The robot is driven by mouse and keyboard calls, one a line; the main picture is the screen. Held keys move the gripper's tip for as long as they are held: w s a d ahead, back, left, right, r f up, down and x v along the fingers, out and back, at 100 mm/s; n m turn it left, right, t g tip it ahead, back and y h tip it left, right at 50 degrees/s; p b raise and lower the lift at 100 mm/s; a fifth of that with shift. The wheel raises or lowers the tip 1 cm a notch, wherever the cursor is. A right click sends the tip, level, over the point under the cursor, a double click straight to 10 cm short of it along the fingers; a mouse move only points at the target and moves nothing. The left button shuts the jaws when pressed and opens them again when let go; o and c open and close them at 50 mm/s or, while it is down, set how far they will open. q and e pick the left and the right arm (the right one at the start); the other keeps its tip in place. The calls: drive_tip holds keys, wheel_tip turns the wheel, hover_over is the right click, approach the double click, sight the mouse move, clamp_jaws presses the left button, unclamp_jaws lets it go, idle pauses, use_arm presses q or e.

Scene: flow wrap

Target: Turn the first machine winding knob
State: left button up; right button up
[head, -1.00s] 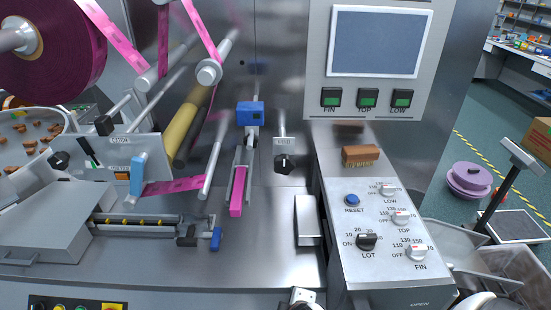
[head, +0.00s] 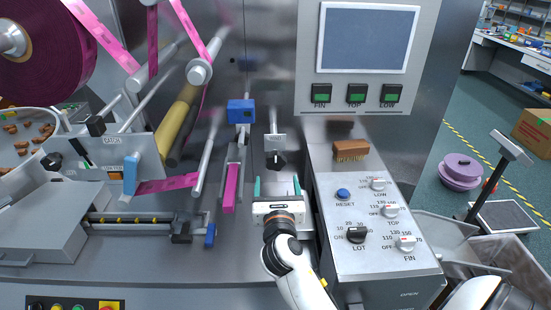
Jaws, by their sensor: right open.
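The black winding knob (head: 275,160) sits under a small label plate (head: 275,141) on the machine's steel face, in the middle of the head view. My right gripper (head: 277,184) is in front of and a little below the knob in the picture. Its two teal fingers are spread apart and empty, one on each side of the line to the knob. I see no contact with the knob. My left gripper is out of view.
A control console (head: 365,220) with several knobs and a blue reset button (head: 343,194) stands to the right. A blue block (head: 241,111) and a pink-ended lever (head: 230,188) are left of the knob. A screen panel (head: 367,38) hangs at upper right.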

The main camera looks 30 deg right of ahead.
sight(278, 165)
drive_tip(key=p+x, duration=0.1)
drive_tip(key=x, duration=0.9)
drive_tip(key=shift+w+d+p, duration=0.25)
drive_tip(key=shift+p, duration=0.1)
drive_tip(key=c, duration=1)
drive_tip(key=shift+m, duration=0.4)
drive_tip(key=m, duration=0.4)
drive_tip(key=shift+s+d, duration=0.1)
drive_tip(key=m, duration=0.3)
drive_tip(key=m+b, duration=0.1)
drive_tip(key=m, duration=0.2)
drive_tip(key=shift+f+b, duration=0.2)
drive_tip(key=shift+b, duration=0.1)
drive_tip(key=m+b, duration=0.1)
drive_tip(key=m, duration=0.4)
drive_tip(key=shift+s+d+f+b, duration=0.1)
drive_tip(key=shift+f+b, duration=0.05)
drive_tip(key=shift+b, duration=0.2)
drive_tip(key=m+b, duration=0.1)
drive_tip(key=m, duration=0.5)
drive_tip(key=shift+f+b, duration=0.1)
drive_tip(key=shift+b, duration=0.2)
